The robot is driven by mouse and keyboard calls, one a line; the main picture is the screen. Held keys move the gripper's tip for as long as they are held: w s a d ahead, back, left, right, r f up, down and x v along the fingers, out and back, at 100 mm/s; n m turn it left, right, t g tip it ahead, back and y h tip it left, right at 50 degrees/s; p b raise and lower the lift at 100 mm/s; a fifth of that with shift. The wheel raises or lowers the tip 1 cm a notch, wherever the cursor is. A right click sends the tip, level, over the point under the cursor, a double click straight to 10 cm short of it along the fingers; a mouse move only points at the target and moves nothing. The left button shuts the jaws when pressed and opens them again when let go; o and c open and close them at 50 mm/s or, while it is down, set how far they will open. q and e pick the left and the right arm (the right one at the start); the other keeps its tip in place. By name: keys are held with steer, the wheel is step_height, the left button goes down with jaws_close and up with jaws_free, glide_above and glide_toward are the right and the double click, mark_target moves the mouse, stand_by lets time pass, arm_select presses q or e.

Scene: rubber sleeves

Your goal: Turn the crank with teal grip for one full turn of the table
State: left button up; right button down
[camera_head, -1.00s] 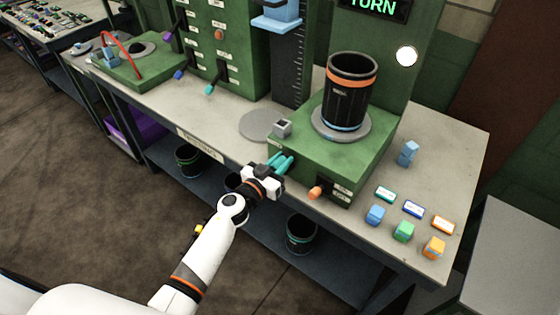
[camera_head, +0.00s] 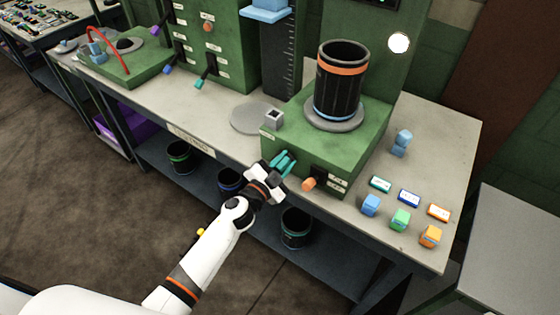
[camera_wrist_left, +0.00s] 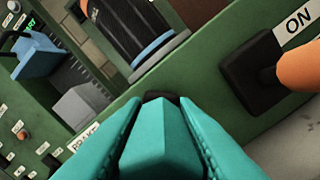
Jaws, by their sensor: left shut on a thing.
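The crank's teal grip (camera_wrist_left: 162,140) is between the teal fingers of my left gripper (camera_head: 283,163), at the front of the green box (camera_head: 345,148). The wrist view shows the fingers close on both sides of it. The crank arm behind the grip is mostly hidden. On the box, a round grey table (camera_head: 350,122) carries an upright black sleeve (camera_head: 338,95) with an orange band near its top and a blue one at its foot. The sleeve also shows in the wrist view (camera_wrist_left: 118,30). My right gripper is in neither view.
Coloured blocks and labels lie on the bench (camera_head: 440,150) at right. Buckets stand on the shelf below.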

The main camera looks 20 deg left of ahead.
arm_select(q)
steer(key=m, duration=0.1)
steer(key=f+m+b, duration=0.1)
steer(key=d+f+m+b, duration=0.1)
steer(key=shift+s+d+f+m, duration=0.1)
steer(key=shift+s+f+m, duration=0.05)
steer(key=shift+s+m, duration=0.2)
steer(key=m+b, duration=0.1)
steer(key=m, duration=0.1)
steer(key=f+m+b, duration=0.1)
steer(key=shift+d+f+m, duration=0.2)
steer(key=shift+f+m, duration=0.1)
steer(key=shift+m, duration=0.05)
steer(key=f+m+b, duration=0.1)
steer(key=m, duration=0.1)
steer(key=f+m+b, duration=0.1)
steer(key=m+b, duration=0.1)
steer(key=shift+a+m, duration=0.15)
steer(key=shift+m, duration=0.15)
steer(key=shift+w+a+f+m+b, duration=0.15)
steer(key=shift+f+m+b, duration=0.2)
steer(key=shift+m, duration=0.45)
steer(key=shift+a+f+m+b, duration=0.15)
steer(key=shift+m+b, duration=0.25)
steer(key=shift+m, duration=0.4)
steer(key=o, duration=0.7)
steer(key=shift+o, duration=1.4)
steer(key=shift+a+r, duration=0.1)
steer(key=shift+r, duration=0.05)
